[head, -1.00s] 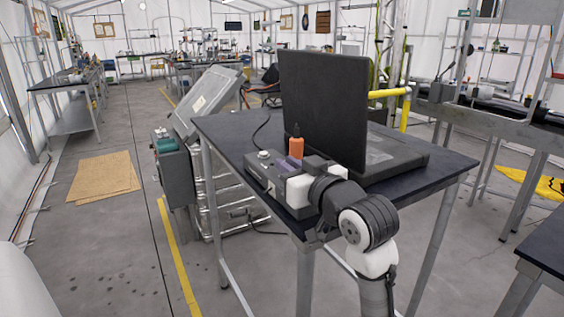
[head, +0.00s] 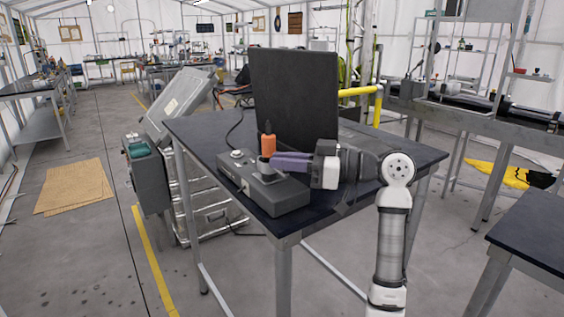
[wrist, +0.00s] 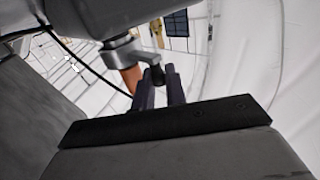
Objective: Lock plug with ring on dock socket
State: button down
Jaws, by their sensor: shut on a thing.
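The plug (head: 268,143) is an orange body with a dark tip, upright on the dock (head: 270,197), a grey box at the table's front left corner. A grey metal ring (wrist: 120,50) surrounds the plug's lower end, and the orange body (wrist: 130,78) shows beside it in the wrist view. A short arm with a dark knob (wrist: 154,73) sticks out from the ring. My gripper (head: 275,162) reaches in level from the right, its purple fingers shut on this knob. The socket under the ring is hidden.
A dark upright panel (head: 295,95) on a flat base stands just behind the plug. The dark table top (head: 385,150) is bare to the right. A small round fitting (head: 237,154) sits on the dock left of the plug. A cable runs behind.

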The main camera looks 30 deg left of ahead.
jog(key=shift+w+g, duration=0.1)
jog(key=shift+g, duration=0.2)
jog(key=c, duration=1.5)
grip_release()
jog(key=b+v, duration=0.3)
jog(key=v, duration=1)
jog(key=shift+w+d, duration=0.25)
jog(key=shift+d, duration=0.1)
jog(key=shift+d+r, duration=0.1)
